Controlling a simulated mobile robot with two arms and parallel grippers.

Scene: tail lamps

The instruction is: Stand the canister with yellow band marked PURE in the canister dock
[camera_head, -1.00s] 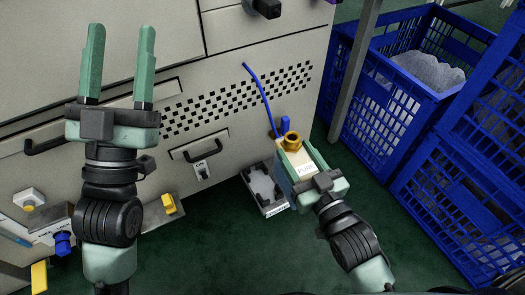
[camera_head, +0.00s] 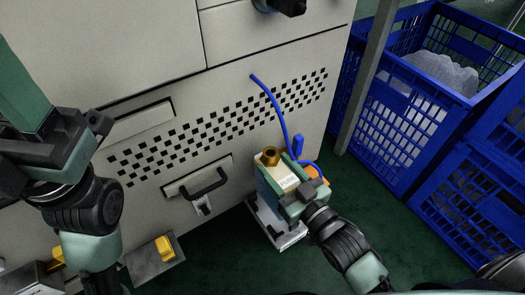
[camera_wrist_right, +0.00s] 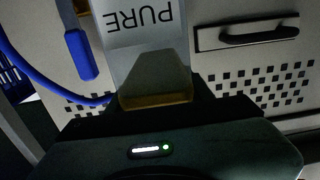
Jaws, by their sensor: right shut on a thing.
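The canister marked PURE (camera_head: 287,180) is pale with a brass cap on top, and stands nearly upright. My right gripper (camera_head: 297,197) is shut on it from the near right side. In the right wrist view the PURE label (camera_wrist_right: 138,18) shows upside down beyond a finger (camera_wrist_right: 156,78). The canister dock (camera_head: 285,238), a light low tray on the floor, shows beneath and in front of the canister. The canister's lower end is over the tray; I cannot tell whether it touches. No yellow band shows clearly.
A grey machine panel with a black handle (camera_head: 204,184) stands behind. A blue hose (camera_head: 275,108) hangs close behind the canister, with an orange part (camera_head: 315,174) beside it. Blue crates (camera_head: 425,110) stand at the right. Green floor (camera_head: 225,262) is clear in front.

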